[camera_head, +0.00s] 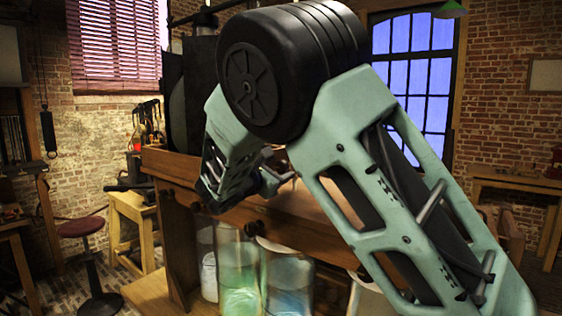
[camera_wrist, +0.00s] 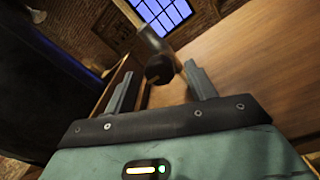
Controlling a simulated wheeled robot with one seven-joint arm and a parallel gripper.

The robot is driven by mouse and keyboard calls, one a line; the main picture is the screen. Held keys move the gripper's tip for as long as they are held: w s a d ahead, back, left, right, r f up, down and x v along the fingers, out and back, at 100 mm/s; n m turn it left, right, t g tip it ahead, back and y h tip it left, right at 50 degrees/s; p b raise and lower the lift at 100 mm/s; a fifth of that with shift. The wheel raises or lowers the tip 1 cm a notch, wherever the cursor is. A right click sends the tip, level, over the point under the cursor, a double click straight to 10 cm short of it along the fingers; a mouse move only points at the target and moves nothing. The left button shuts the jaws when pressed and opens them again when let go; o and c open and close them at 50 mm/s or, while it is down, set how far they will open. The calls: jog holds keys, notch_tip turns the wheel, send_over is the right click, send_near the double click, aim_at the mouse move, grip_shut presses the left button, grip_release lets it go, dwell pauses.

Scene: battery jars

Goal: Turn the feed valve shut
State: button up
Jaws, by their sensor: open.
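My gripper (camera_wrist: 159,69) is open, its two grey fingers apart. In the wrist view a dark handle with a round end (camera_wrist: 158,70) shows between and beyond the fingertips; I cannot tell whether it is the feed valve or whether anything touches it. In the head view my gripper (camera_head: 277,178) is by the wooden bench's top, partly hidden by my arm. A dark round knob (camera_head: 255,228) sits on the bench front below it. Glass jars with green (camera_head: 240,292) and blue (camera_head: 288,296) contents stand under the bench top.
The wooden bench (camera_head: 172,166) fills the middle, and its wooden surface (camera_wrist: 240,60) shows close on the right in the wrist view. A small table (camera_head: 133,205) and a stool (camera_head: 82,227) stand left. Another table (camera_head: 515,180) stands right. My arm blocks much of the view.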

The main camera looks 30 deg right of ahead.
jog(key=shift+p+x, duration=0.3)
jog(key=shift+x, duration=0.9)
jog(key=c, duration=1)
jog(key=shift+o, duration=0.2)
